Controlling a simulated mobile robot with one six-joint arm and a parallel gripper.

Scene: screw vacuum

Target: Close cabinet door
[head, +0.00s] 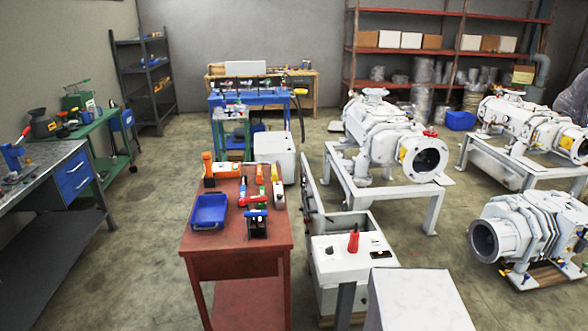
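A white cabinet (349,258) stands in the lower middle, just right of the red table. A red-handled part and a dark plate sit on its near surface. A thin pale panel with a dark edge (311,197) stands at its left side, angled away from the body; it looks like the cabinet door standing open. A grey recessed area shows between this panel and the near surface. The hinge and any latch are too small to tell. My gripper is not in view.
A red table (236,262) with a blue bin (209,211) and tools stands close on the left. A white box (421,299) and a dark post (345,303) partly cover the cabinet's front. White pumps (388,135) stand to the right. Bare floor (140,240) lies left of the table.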

